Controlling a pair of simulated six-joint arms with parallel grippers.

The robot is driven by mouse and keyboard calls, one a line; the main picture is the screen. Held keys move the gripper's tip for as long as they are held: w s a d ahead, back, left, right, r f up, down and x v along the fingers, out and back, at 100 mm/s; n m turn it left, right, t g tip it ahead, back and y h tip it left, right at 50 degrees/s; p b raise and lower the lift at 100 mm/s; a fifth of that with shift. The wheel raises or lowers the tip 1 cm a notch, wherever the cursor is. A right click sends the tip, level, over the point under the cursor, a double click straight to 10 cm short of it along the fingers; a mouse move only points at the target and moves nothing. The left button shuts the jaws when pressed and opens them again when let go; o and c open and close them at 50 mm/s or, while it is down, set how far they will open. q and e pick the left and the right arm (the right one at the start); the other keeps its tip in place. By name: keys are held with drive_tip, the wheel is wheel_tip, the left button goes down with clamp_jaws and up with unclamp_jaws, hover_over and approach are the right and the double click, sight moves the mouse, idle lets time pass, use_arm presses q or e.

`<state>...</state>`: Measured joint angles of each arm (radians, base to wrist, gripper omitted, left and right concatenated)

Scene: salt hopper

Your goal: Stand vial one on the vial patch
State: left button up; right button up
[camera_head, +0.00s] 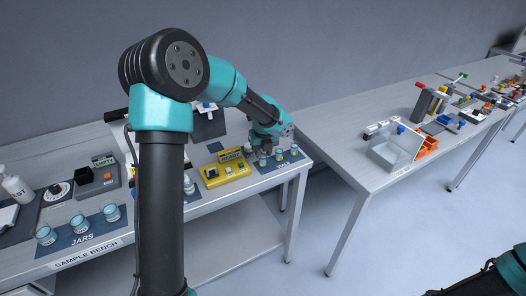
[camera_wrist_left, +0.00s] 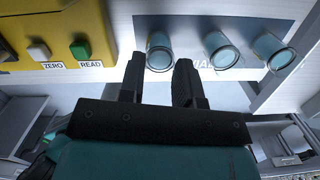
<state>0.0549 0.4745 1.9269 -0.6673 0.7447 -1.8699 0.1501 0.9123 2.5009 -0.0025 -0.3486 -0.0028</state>
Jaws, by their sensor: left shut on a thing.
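My left gripper (camera_wrist_left: 159,72) is shut on a small clear vial with pale blue contents (camera_wrist_left: 160,50), which I take to be vial one; no number on it is readable. The vial shows between the fingertips, over the left end of the dark blue vial patch (camera_wrist_left: 190,25). I cannot tell whether its base touches the patch. Two similar vials, a middle one (camera_wrist_left: 221,50) and a right one (camera_wrist_left: 272,49), stand in a row to its right. In the head view the gripper (camera_head: 264,147) is at the right end of the sample bench, behind the vials. My right gripper is out of view.
A yellow device (camera_head: 226,170) with ZERO and READ buttons stands close left of the patch. Several jars (camera_head: 78,223) stand on a mat at the bench's front left. A second table (camera_head: 340,125) with a clear bin (camera_head: 393,152) is to the right, across a gap.

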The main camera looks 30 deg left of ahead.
use_arm(q)
drive_tip(key=shift+f, duration=0.1)
drive_tip(key=o, duration=0.9)
drive_tip(key=r, duration=0.8)
drive_tip(key=s+d+r, duration=0.1)
drive_tip(key=r, duration=0.3)
drive_tip(key=shift+r, duration=0.1)
